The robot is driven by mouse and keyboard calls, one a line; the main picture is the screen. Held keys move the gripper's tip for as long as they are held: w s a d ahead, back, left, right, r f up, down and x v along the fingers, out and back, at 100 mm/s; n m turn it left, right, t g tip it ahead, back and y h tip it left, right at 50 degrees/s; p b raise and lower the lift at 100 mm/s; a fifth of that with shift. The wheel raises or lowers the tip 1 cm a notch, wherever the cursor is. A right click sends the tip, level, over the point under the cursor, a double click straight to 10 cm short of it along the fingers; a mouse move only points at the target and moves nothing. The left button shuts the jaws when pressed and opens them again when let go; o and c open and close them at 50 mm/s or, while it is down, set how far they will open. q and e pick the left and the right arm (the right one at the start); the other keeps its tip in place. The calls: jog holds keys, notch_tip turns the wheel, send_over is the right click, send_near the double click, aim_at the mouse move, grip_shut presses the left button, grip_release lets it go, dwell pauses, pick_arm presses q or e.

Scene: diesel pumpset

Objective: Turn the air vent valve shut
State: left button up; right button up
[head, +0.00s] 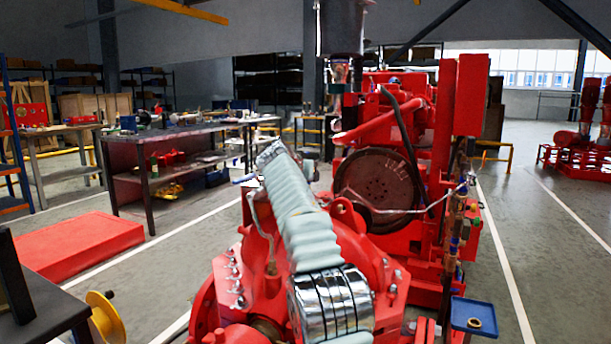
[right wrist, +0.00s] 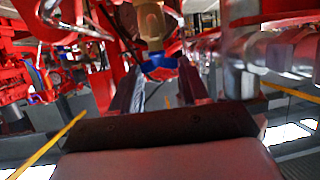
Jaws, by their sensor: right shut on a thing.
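The air vent valve has a brass body (right wrist: 152,22) and a blue handle (right wrist: 160,63), at the top middle of the right wrist view. My right gripper (right wrist: 158,82) is shut on the blue handle, with one dark finger on each side of it. The fingers partly hide the handle, so its exact angle is hard to tell. In the head view I cannot make out the right gripper or this handle for certain. My left gripper is not in view.
The red pumpset (head: 375,240) fills the middle of the head view. Pipework with small valves (head: 455,240) runs up its right side, above a blue tray (head: 473,318). A workbench (head: 185,133) stands at the left. Open floor (head: 540,225) lies at the right.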

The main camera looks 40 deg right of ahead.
jog(key=o, duration=1.1)
jog(key=shift+c, duration=0.2)
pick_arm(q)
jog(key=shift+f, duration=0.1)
pick_arm(e)
jog(key=shift+a, duration=0.1)
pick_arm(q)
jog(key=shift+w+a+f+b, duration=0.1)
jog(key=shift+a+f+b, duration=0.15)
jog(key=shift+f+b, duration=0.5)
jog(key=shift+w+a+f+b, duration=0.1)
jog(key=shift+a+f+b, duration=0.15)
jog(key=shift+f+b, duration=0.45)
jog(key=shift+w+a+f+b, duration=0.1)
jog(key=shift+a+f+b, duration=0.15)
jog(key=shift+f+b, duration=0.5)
pick_arm(e)
jog(key=v, duration=1.3)
jog(key=shift+s+a+r, duration=0.15)
jog(key=shift+s+r, duration=0.05)
